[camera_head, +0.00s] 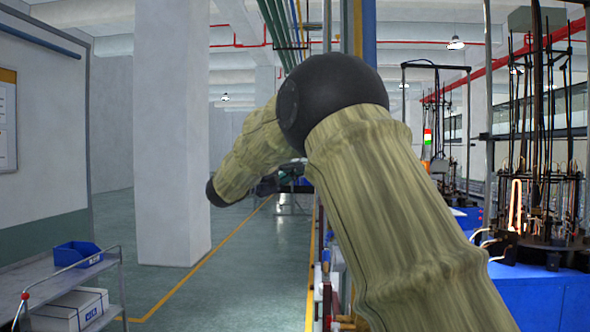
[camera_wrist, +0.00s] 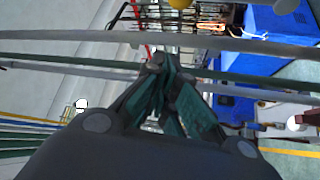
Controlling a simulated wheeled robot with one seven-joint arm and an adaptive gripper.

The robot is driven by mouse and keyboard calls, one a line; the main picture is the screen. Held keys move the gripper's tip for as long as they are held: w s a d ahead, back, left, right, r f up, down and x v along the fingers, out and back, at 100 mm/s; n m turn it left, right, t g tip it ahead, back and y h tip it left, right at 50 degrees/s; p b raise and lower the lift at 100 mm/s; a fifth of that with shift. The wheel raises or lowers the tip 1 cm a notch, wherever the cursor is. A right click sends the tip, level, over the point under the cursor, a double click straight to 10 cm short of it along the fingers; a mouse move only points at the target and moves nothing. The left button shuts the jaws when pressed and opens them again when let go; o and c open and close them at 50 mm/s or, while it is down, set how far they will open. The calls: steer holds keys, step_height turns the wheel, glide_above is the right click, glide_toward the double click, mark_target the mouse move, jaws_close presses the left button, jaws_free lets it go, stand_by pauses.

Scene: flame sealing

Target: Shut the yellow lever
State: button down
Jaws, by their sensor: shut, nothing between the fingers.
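I cannot make out a yellow lever for certain in either view. A small yellow rounded thing (camera_wrist: 180,3) shows at the top edge of the wrist view, cut off by the frame; I cannot tell if it is part of the lever. My gripper (camera_wrist: 157,62) fills the lower middle of the wrist view, its fingers closed together with nothing held. In the head view my gripper (camera_head: 285,180) is small and dark beyond my bent arm, which hides much of the middle. It appears apart from the yellow thing.
A machine with vertical rods (camera_head: 540,150) stands on a blue base (camera_head: 540,295) at the right. Pale pipes (camera_wrist: 60,37) cross the wrist view close to my fingers. A trolley (camera_head: 20,280) with a blue bin (camera_head: 77,253) stands at the left. Open floor (camera_head: 240,280) lies between.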

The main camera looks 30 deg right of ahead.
steer(key=s+d+p, duration=0.3)
steer(key=d, duration=0.3)
stand_by(0.6)
steer(key=shift+s+a, duration=0.1)
steer(key=shift+a, duration=0.05)
